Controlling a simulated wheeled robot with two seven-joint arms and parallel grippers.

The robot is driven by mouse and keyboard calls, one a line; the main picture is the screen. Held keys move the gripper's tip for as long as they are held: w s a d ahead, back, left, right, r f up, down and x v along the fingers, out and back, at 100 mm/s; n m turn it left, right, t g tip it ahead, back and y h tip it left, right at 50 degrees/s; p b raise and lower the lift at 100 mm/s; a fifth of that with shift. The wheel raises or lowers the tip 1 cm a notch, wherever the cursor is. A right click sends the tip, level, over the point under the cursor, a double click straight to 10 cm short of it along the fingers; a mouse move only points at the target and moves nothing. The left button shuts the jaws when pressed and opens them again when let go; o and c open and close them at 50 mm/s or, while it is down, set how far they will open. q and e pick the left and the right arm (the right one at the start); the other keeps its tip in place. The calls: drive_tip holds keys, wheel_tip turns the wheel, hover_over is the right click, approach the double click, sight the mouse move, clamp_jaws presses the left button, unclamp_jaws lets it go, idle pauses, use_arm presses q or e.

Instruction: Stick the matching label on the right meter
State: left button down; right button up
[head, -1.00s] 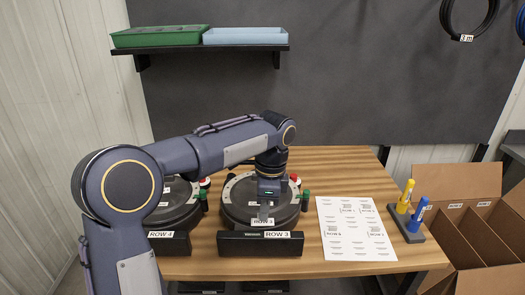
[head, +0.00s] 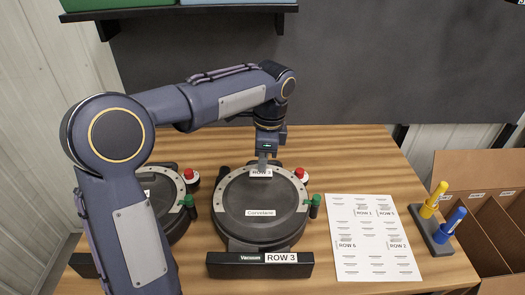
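The right meter (head: 235,225) is a round dark unit with a pale ring, and its front bar (head: 228,258) carries a "ROW 3" plate. A white tag with blurred print (head: 260,212) lies at the middle of its lid. My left gripper (head: 263,163) is over the lid's far part, seemingly shut on a small white "ROW 3" label (head: 261,172) at its fingertips. I cannot tell whether the label touches the lid. The label sheet (head: 370,262) lies to the right with "ROW" labels on it. My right gripper is not in view.
The left meter (head: 177,222) is partly hidden behind my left arm. Red (head: 300,173) and green (head: 315,203) knobs stand beside the right meter. A holder (head: 432,238) with yellow and blue sticks stands right of the sheet. An open cardboard box (head: 480,205) is at the far right.

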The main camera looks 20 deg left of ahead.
use_arm(q)
drive_tip(key=shift+f+b, duration=0.6)
drive_tip(key=b, duration=0.5)
hover_over(261, 191)
drive_tip(key=f, duration=0.4)
drive_tip(key=shift+w+d+f, duration=0.15)
drive_tip(key=shift+d+f, duration=0.05)
drive_tip(key=shift+f, duration=0.8)
drive_tip(key=shift+f, duration=0.4)
drive_tip(key=c, duration=1.6)
unclamp_jaws()
